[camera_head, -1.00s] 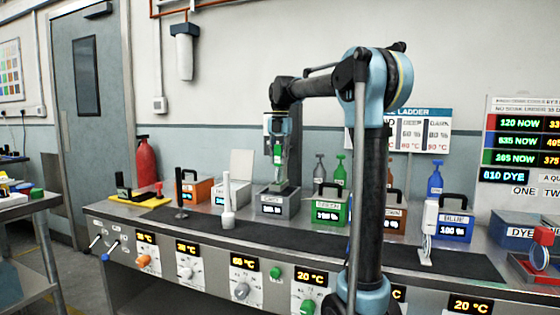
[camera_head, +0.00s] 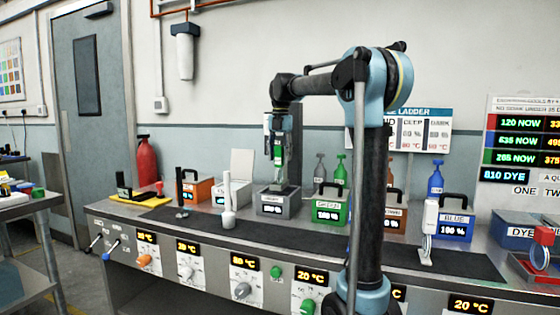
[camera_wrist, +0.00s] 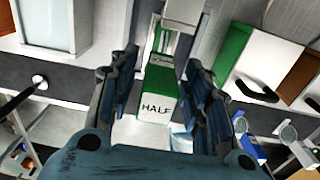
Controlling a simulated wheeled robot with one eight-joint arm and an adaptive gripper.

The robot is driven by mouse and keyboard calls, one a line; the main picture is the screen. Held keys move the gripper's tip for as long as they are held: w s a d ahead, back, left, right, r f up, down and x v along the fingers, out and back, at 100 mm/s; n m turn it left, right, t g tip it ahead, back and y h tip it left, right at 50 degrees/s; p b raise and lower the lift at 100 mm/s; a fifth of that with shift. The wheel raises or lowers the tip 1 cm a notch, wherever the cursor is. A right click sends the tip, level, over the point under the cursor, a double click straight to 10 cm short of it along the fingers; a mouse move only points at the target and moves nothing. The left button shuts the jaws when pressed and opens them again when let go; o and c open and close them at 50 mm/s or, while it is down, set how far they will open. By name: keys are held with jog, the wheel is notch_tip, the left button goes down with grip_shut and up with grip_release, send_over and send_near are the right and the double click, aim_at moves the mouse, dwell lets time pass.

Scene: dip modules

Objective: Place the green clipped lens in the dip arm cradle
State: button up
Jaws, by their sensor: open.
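A green block lettered HALF (camera_wrist: 157,105), which looks like the clip of the green lens, lies between my fingers in the wrist view. It also shows as a small green patch (camera_head: 279,152) in the head view. My gripper (camera_wrist: 163,88) is open, with a finger on each side of the block and gaps visible beside it. In the head view my gripper (camera_head: 279,165) points down over a grey tank (camera_head: 276,206). The lens itself and the cradle cannot be made out clearly; my fingers hide much of that spot.
A green tank (camera_head: 329,212) stands right of the grey one, with brown and blue (camera_head: 455,229) tanks farther right. A white upright post (camera_head: 228,205) stands in front on the left. An orange tank (camera_head: 199,190) is behind it. The dark mat (camera_head: 270,232) has bare stretches in front.

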notch_tip(320, 180, up, 11)
jog(key=shift+d+f, duration=0.1)
dwell(0.3)
jog(key=shift+s, duration=0.1)
